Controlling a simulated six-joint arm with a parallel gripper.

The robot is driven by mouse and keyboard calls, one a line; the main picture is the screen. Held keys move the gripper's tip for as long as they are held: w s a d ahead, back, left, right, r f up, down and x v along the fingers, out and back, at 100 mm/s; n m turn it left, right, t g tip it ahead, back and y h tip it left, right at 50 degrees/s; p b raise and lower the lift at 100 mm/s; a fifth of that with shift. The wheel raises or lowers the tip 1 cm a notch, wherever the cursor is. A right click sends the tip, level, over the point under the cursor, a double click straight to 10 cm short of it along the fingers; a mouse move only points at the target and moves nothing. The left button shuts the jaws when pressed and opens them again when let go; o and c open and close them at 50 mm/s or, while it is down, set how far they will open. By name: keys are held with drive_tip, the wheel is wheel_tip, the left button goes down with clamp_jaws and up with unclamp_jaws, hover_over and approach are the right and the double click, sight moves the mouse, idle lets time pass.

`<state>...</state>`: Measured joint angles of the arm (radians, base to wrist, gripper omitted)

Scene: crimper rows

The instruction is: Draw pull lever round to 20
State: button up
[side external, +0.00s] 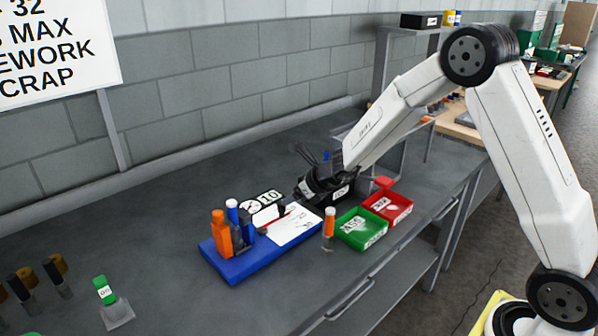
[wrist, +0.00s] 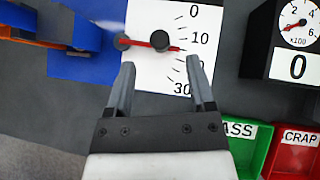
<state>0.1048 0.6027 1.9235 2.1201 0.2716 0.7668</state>
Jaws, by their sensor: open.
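The pull lever shows as a thin red arm with a round black knob (wrist: 160,40) in the wrist view. Its red tip lies just below the 10 mark on the white scale plate (wrist: 145,75), which reads 0, 10 and 30; the 20 mark is mostly hidden by my right finger. My gripper (wrist: 160,63) is open and empty, its fingertips either side of the knob in the picture and just below it. I cannot tell the height gap. In the side view the white plate (side external: 297,226) sits on a blue base (side external: 235,268).
A black gauge box (wrist: 284,38) stands right of the plate. A green PASS bin (wrist: 249,152) and a red SCRAP bin (wrist: 297,158) lie at lower right. An orange upright part (side external: 221,234) and an orange-topped post (side external: 329,225) stand close by.

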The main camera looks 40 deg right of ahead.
drive_tip(key=shift+s+d+r, duration=0.1)
drive_tip(key=shift+s+r, duration=0.4)
drive_tip(key=shift+s, duration=0.05)
drive_tip(key=shift+w, duration=0.1)
drive_tip(key=c, duration=0.9)
drive_tip(key=shift+w+a+r+n, duration=0.15)
drive_tip(key=shift+a+n, duration=0.05)
drive_tip(key=shift+n, duration=0.2)
clamp_jaws()
drive_tip(key=w+a+r+n+g+y, duration=0.1)
drive_tip(key=w+a+n+g, duration=0.15)
drive_tip(key=n, duration=0.75)
drive_tip(key=w+a+r+n+g+y, duration=0.1)
drive_tip(key=w+a+r+n, duration=0.15)
drive_tip(key=n, duration=0.65)
drive_tip(key=d+n+h, duration=0.1)
drive_tip(key=n, duration=0.2)
drive_tip(key=w+d+r+n+g+h, duration=0.1)
drive_tip(key=d+n+h, duration=0.1)
drive_tip(key=n, duration=0.1)
drive_tip(key=w+d+n+g+h, duration=0.1)
drive_tip(key=d+n+h, duration=0.1)
drive_tip(key=n, duration=0.1)
drive_tip(key=shift+w+d+r, duration=0.15)
drive_tip(key=shift+w, duration=0.05)
